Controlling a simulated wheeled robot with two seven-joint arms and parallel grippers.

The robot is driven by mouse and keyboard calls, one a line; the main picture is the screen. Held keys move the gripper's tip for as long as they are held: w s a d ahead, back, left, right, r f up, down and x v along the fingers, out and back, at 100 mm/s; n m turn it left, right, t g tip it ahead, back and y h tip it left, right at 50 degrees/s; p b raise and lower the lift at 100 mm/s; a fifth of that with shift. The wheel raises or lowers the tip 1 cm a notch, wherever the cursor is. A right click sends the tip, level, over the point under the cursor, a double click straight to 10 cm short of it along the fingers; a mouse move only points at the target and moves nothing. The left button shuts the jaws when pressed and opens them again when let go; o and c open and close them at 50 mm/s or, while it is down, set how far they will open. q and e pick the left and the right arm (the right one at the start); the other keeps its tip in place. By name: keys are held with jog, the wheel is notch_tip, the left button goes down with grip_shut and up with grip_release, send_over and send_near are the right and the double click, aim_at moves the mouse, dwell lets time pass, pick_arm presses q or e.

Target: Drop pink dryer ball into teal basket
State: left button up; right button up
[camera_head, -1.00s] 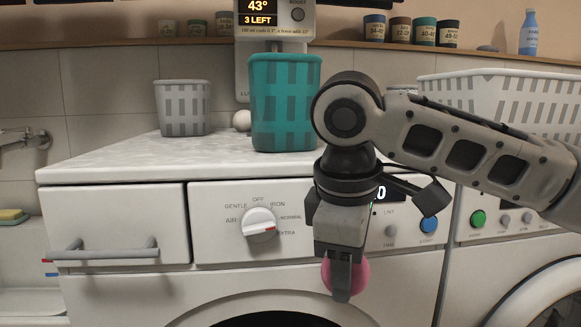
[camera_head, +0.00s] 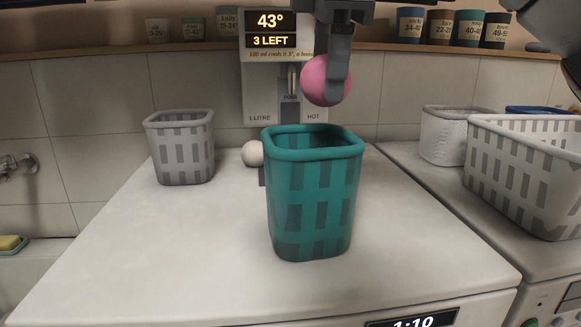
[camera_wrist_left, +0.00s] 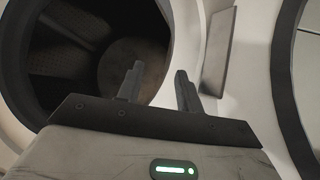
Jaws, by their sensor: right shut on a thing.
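The pink dryer ball (camera_head: 318,82) is held in my right gripper (camera_head: 338,85), in the upper middle of the head view. It is above the teal basket (camera_head: 312,205), apart from its rim. The teal basket stands upright with its open top showing, on the white machine top. My left gripper (camera_wrist_left: 158,88) shows in the left wrist view with its two fingers apart and nothing between them. It is in front of a dark round drum opening (camera_wrist_left: 100,55).
A grey basket (camera_head: 182,150) stands back left, and a white ball (camera_head: 252,154) lies behind the teal basket. A large white basket (camera_head: 525,170) and a small white container (camera_head: 443,137) stand at the right. The front left of the machine top (camera_head: 150,250) is clear.

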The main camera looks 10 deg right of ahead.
jog(key=shift+s+f, duration=0.45)
jog(key=shift+f, duration=2.35)
jog(key=o, duration=1)
jog(key=shift+r, duration=0.1)
jog(key=v, duration=1.6)
jog(key=shift+s, duration=0.15)
